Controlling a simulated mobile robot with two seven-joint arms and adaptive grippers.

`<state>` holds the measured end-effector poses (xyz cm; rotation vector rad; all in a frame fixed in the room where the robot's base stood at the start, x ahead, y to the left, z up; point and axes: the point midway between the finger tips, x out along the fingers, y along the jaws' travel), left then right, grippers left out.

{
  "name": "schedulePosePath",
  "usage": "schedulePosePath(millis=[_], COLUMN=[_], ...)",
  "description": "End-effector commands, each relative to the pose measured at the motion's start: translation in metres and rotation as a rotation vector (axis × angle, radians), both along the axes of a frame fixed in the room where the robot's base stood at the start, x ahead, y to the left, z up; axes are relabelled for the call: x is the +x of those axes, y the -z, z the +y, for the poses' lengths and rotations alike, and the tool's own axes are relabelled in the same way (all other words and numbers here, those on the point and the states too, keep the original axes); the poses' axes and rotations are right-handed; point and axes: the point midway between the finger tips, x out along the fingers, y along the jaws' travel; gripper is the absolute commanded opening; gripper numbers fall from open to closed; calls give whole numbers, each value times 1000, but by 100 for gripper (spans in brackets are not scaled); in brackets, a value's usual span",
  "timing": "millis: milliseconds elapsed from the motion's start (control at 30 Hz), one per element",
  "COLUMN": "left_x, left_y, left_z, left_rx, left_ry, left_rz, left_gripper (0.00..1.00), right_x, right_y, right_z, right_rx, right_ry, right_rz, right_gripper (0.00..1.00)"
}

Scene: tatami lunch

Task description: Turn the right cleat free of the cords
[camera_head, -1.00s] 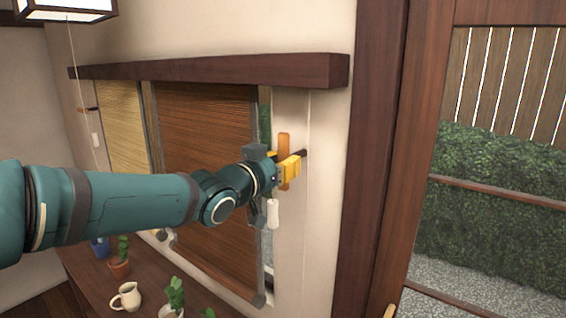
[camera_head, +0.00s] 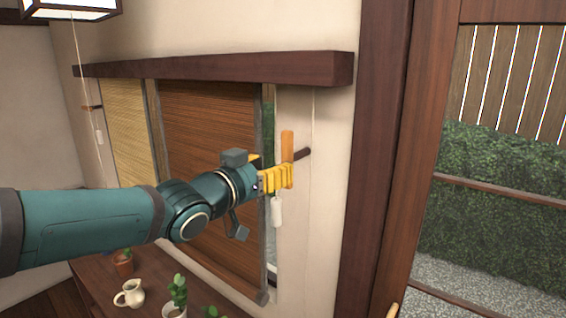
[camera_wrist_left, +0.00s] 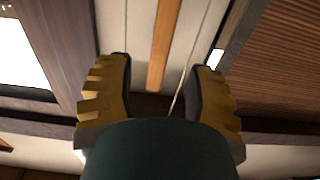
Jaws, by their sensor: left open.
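The right cleat (camera_head: 287,146) is an orange wooden bar standing upright on the pale wall strip right of the window, with a dark peg (camera_head: 302,154) at its side. My left gripper (camera_head: 280,178) is open, its yellow fingers at the cleat's lower part; contact cannot be told. In the left wrist view the cleat (camera_wrist_left: 165,45) lies between the spread fingers (camera_wrist_left: 163,90), with nothing visibly gripped. A thin cord (camera_wrist_left: 198,50) runs beside the bar and another lies to its left. A white cord pull (camera_head: 276,211) hangs below the gripper. My right gripper is not in view.
A brown blind (camera_head: 205,150) and a paler blind (camera_head: 127,125) cover the window under a dark beam (camera_head: 215,68). The left cleat (camera_head: 92,107) is far left. A jug (camera_head: 130,293) and potted plants stand on the shelf below. A door post (camera_head: 375,160) rises at right.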

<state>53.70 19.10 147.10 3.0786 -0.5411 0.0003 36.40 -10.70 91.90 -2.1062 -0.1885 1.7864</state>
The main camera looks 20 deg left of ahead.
Motion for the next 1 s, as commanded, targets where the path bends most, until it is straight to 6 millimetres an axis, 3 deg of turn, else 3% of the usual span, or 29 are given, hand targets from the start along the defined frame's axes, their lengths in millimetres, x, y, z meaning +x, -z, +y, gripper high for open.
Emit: schedulePosePath(millis=[200,400,1000], left_x=[-37,-55,-59], left_y=[-1,-1,0], left_z=[13,19,21], left_rx=[-1,0,0], left_ry=[1,1,0], left_rz=[-2,-1,0], left_gripper=[53,53,53], right_x=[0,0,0], right_y=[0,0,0], right_z=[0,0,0], right_rx=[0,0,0], right_ry=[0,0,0], right_rz=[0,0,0], right_gripper=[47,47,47])
